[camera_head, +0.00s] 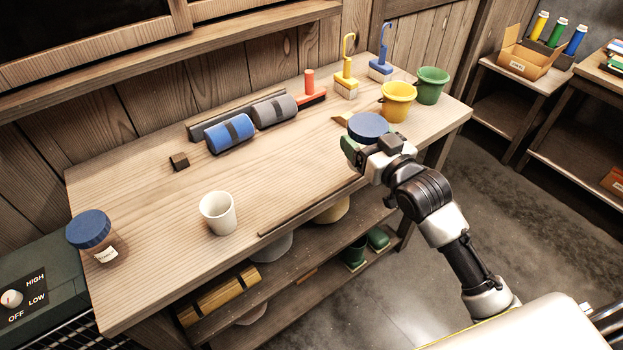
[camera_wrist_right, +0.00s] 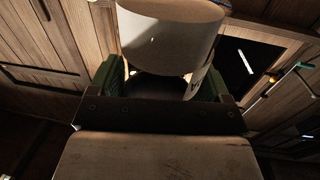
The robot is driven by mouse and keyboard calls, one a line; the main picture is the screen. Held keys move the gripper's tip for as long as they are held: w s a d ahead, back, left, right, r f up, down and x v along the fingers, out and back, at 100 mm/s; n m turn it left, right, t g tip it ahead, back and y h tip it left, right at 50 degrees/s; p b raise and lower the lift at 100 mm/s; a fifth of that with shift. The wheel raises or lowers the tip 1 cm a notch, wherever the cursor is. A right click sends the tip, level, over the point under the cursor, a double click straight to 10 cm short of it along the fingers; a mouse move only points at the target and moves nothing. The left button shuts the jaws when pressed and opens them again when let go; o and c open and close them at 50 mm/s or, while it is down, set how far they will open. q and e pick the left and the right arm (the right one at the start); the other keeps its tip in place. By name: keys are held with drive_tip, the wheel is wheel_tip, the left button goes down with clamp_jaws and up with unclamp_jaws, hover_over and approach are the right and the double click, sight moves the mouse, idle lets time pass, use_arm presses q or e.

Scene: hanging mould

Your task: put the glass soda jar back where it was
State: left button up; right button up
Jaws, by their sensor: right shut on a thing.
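My right gripper (camera_head: 369,147) is shut on a blue-lidded jar (camera_head: 368,127), which I take to be the glass soda jar. In the head view mostly its round lid shows, at the front edge of the workbench (camera_head: 290,165); the gripper hides its body. I cannot tell whether its base touches the bench. In the right wrist view the pale jar (camera_wrist_right: 170,35) is between the two green finger pads, with part of a label showing. A second blue-lidded jar (camera_head: 92,236), with brown contents and a white label, stands at the bench's left end. My left gripper is not in view.
A white cup (camera_head: 218,213) stands near the front edge. Blue (camera_head: 231,134) and grey (camera_head: 274,110) rolls lie at the back. A yellow bucket (camera_head: 397,102) and a green bucket (camera_head: 432,86) stand behind the held jar. The bench's middle is clear.

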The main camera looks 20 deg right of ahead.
drive_tip(key=shift+w+d+r, duration=0.6)
drive_tip(key=shift+r, duration=0.25)
drive_tip(key=w+a+f, duration=0.1)
drive_tip(key=a+f, duration=0.2)
drive_tip(key=w+a+f+p, duration=0.1)
drive_tip(key=w+a+f, duration=0.1)
drive_tip(key=a+f, duration=0.1)
drive_tip(key=w+a+f+p, duration=0.1)
drive_tip(key=w+a+f, duration=0.1)
drive_tip(key=a, duration=0.2)
drive_tip(key=shift+w+a+f, duration=0.25)
drive_tip(key=shift+f, duration=0.15)
drive_tip(key=shift+f+p, duration=0.4)
drive_tip(key=shift+p, duration=0.1)
drive_tip(key=shift+f, duration=0.55)
drive_tip(key=shift+f, duration=0.1)
